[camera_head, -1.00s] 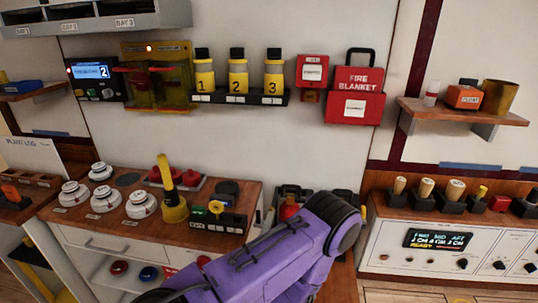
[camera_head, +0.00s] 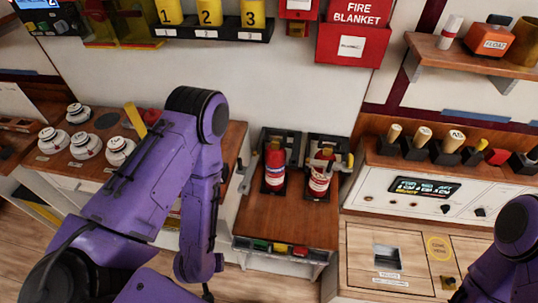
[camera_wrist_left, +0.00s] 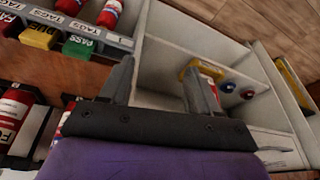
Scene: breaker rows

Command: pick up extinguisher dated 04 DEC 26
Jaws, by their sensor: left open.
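Two red extinguishers stand side by side in black brackets on the low wooden bench in the head view: a left one (camera_head: 274,168) and a right one (camera_head: 319,181) with a pale label. Their dates are too small to read. Red extinguisher bodies with white labels also show at the left edge (camera_wrist_left: 11,112) and top (camera_wrist_left: 111,14) of the left wrist view. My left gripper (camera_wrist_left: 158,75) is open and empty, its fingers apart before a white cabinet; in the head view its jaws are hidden. My right arm shows at the lower right, its gripper out of frame.
A tag tray (camera_head: 285,258) with green, yellow and red tags lines the bench's front edge. A white cabinet (camera_wrist_left: 158,52) with open compartments stands beside it. Round white detectors (camera_head: 85,145) sit on the left counter. A console (camera_head: 425,188) stands right of the bench.

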